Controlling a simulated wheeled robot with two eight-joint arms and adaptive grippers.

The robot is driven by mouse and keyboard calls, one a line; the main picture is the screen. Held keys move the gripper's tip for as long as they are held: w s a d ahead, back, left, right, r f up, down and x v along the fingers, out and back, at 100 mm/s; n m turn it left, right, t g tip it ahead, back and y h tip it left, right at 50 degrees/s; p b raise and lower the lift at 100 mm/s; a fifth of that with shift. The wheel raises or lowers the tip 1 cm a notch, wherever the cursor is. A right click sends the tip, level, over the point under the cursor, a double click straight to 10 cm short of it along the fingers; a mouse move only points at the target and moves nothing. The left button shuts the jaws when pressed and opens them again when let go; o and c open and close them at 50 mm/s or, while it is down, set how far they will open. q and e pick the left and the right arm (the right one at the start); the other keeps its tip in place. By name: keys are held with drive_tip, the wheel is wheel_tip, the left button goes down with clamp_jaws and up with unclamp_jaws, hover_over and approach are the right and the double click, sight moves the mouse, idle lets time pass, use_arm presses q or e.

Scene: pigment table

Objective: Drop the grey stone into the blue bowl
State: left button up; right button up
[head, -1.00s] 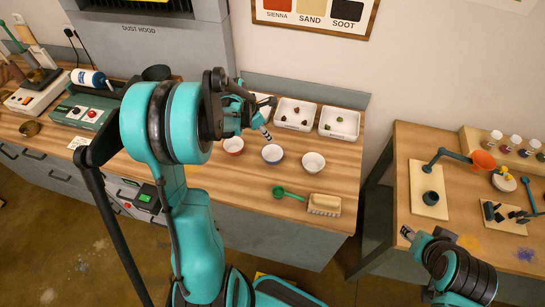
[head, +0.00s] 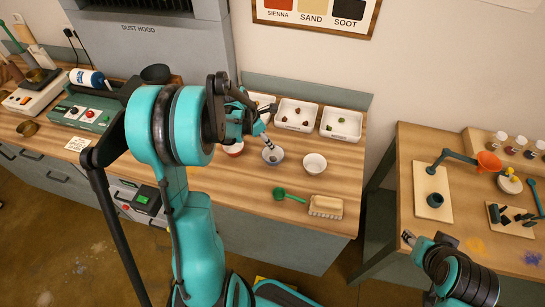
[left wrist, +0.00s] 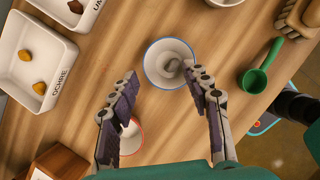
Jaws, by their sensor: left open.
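The blue-rimmed bowl (head: 273,162) stands on the wooden bench between two other bowls. In the left wrist view the blue bowl (left wrist: 150,60) holds a grey lump, which looks like the grey stone (left wrist: 173,66), towards its right side. My left gripper (left wrist: 161,76) is open, with its fingers apart at the bowl's near rim and nothing between them. In the head view my left gripper (head: 267,141) is over the blue bowl and hides part of it. My right gripper (head: 408,238) is low at the right, away from the bowls; its jaws are too small to read.
A red-rimmed bowl (left wrist: 132,140) is partly hidden behind the left finger. A plain white bowl (head: 315,163), a green scoop (head: 289,196) and a brush (head: 325,207) lie to the right. White trays (head: 340,124) with stones line the back.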

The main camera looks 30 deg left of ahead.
use_arm(q)
drive_tip(key=v, duration=1.2)
drive_tip(key=shift+d, duration=0.1)
drive_tip(key=s+d+f+m+t+b, duration=0.1)
drive_tip(key=s+d+f+m+b, duration=0.1)
drive_tip(key=d+m, duration=0.4)
drive_tip(key=s+d+f+m+t+y+b, duration=0.1)
drive_tip(key=s+d+f+m+b, duration=0.2)
drive_tip(key=m, duration=1)
drive_tip(key=s+d+f+m+t+y+b, duration=0.1)
drive_tip(key=s+d+m+b, duration=0.3)
drive_tip(key=s+d+m, duration=0.5)
drive_tip(key=shift+s+f+m, duration=0.25)
drive_tip(key=shift+f+m, duration=0.55)
